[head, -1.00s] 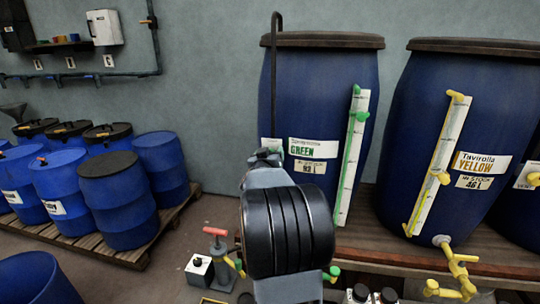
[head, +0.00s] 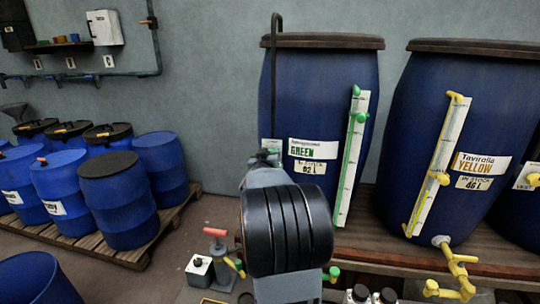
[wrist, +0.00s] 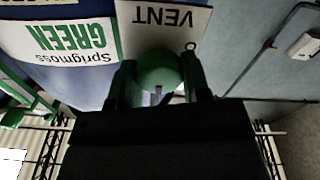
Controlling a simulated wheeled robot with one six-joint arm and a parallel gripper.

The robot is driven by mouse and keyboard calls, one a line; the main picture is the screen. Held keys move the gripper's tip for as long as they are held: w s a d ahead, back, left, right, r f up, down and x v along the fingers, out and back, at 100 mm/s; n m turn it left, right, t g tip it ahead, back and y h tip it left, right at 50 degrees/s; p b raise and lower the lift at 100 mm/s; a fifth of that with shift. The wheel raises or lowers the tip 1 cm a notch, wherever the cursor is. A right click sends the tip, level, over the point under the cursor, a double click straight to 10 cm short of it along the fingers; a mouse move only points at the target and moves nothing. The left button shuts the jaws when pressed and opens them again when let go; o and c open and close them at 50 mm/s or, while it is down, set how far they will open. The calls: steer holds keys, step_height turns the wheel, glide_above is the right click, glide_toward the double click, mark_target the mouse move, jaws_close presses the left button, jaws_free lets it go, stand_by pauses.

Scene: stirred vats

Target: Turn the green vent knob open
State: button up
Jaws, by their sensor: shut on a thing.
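The green vent knob (wrist: 158,72) shows in the wrist view, below the upside-down VENT sign (wrist: 165,20). My gripper (wrist: 158,88) has one finger on each side of the knob and is shut on it. A dark slot or mark shows on the knob's near face; I cannot tell from it how far the knob is turned. In the head view, my arm hides the knob and the fingers. The blue GREEN vat (head: 325,100) stands behind the arm, with its GREEN label (head: 313,149) showing.
The YELLOW vat (head: 440,110) stands to the right on the wooden stand (head: 400,252), its yellow tap (head: 455,270) jutting forward. Blue drums (head: 118,205) stand on a pallet at left. A red-handled device (head: 215,235) stands on the floor left of my arm.

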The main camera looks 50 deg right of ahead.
steer(key=n+p, duration=0.3)
steer(key=n, duration=0.1)
steer(key=shift+r, duration=0.15)
steer(key=n+p, duration=0.3)
steer(key=n, duration=0.1)
steer(key=shift+w+a+n, duration=0.1)
steer(key=shift+n, duration=0.2)
steer(key=n+p, duration=0.2)
steer(key=n, duration=0.2)
steer(key=shift+f, duration=0.2)
steer(key=shift+f+n+p, duration=0.15)
steer(key=shift+n+p, duration=0.65)
steer(key=shift+n, duration=1.6)
steer(key=o, duration=0.9)
steer(key=b+v, duration=0.1)
steer(key=v, duration=1.2)
steer(key=shift+a+b, duration=0.35)
